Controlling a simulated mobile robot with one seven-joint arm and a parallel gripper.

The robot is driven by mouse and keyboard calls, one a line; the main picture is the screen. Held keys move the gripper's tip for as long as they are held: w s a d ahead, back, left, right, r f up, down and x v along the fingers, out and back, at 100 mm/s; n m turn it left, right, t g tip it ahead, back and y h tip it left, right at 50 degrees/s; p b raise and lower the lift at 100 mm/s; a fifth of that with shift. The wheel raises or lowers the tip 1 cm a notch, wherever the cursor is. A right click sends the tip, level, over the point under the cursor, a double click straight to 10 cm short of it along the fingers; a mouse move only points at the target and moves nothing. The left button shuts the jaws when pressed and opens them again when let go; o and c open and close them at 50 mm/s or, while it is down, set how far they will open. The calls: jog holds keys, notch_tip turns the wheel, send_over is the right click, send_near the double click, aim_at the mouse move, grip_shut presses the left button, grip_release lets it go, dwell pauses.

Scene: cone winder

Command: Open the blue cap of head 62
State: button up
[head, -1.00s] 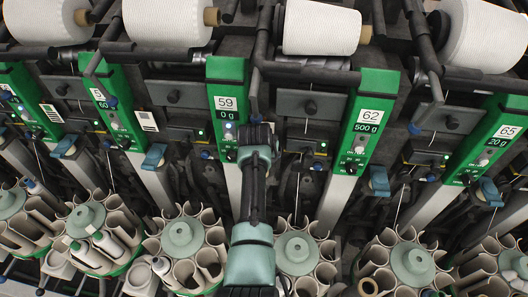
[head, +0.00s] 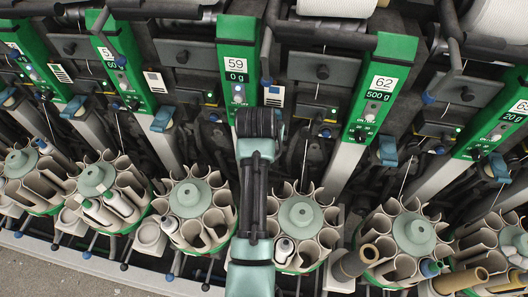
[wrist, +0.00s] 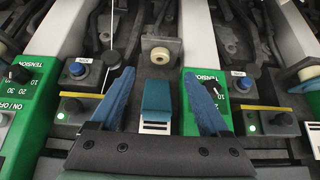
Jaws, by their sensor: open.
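The green panel marked 62 (head: 380,85) stands right of centre in the head view, with a blue cap (head: 387,150) just right of its lower end. My gripper (head: 259,112) is between panels 59 and 62, with its fingers hard to make out there. In the wrist view, my gripper (wrist: 159,80) is open and empty. A blue cap (wrist: 157,96) shows between its two blue fingers, with a white label below it; whether the fingers reach to its depth I cannot tell. My gripper hides this cap in the head view. Which cap belongs to head 62 is unclear.
Panel 59 (head: 237,65) is just left of my gripper. Green TENSION panels (wrist: 207,105) flank the fingers in the wrist view, with a blue button (wrist: 111,58) and a cream roller (wrist: 161,56) close by. Round bobbin magazines (head: 302,215) line the front.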

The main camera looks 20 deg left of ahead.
jog(key=shift+s+d+b, duration=0.15)
jog(key=shift+s+d, duration=0.05)
jog(key=shift+s, duration=0.75)
jog(key=shift+s+d+b, duration=0.1)
jog(key=shift+s+d, duration=0.05)
jog(key=shift+s, duration=0.8)
jog(key=shift+s+d+b, duration=0.15)
jog(key=shift+s+d, duration=0.05)
jog(key=shift+s, duration=0.75)
jog(key=w+d+r+m+t, duration=0.1)
jog(key=w+d+r+t, duration=0.2)
jog(key=r, duration=0.5)
jog(key=w+d+r+t, duration=0.2)
jog(key=d+r+t, duration=0.15)
jog(key=r, duration=0.55)
jog(key=s+d+r+m+t+h, duration=0.1)
jog(key=s+d+r+t, duration=0.1)
jog(key=d+r, duration=0.45)
jog(key=s+d+r+t+h, duration=0.1)
jog(key=d+r+t, duration=0.15)
jog(key=r, duration=0.75)
jog(key=s+r+t, duration=0.5)
jog(key=s+r, duration=0.1)
jog(key=r, duration=0.6)
jog(key=s+r+t, duration=0.4)
jog(key=s+r, duration=0.2)
jog(key=r, duration=0.6)
jog(key=shift+s+a+r+t+y, duration=0.2)
jog(key=shift+s+a+t+y, duration=0.05)
jog(key=shift+s+t+y, duration=0.15)
